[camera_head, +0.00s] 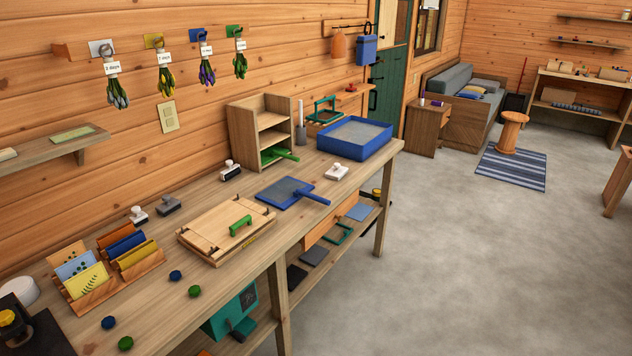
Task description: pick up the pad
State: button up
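I cannot tell for sure which thing is the pad. A flat blue square piece (284,193) with a blue handle lies on the workbench (218,283), right of the wooden press board. A small dark grey block (169,206) sits near the wall, left of that board. On the shelf under the bench lie flat dark pieces (314,255) and a flat blue-grey piece (360,211). My gripper is not in view.
Small round blue and green pieces lie at the front.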

aim_at(337, 171)
jog(key=u, duration=1.4)
jog(key=k, duration=0.15)
jog(key=z, duration=3.2)
jog(key=i, duration=2.6)
jog(key=z, duration=0.05)
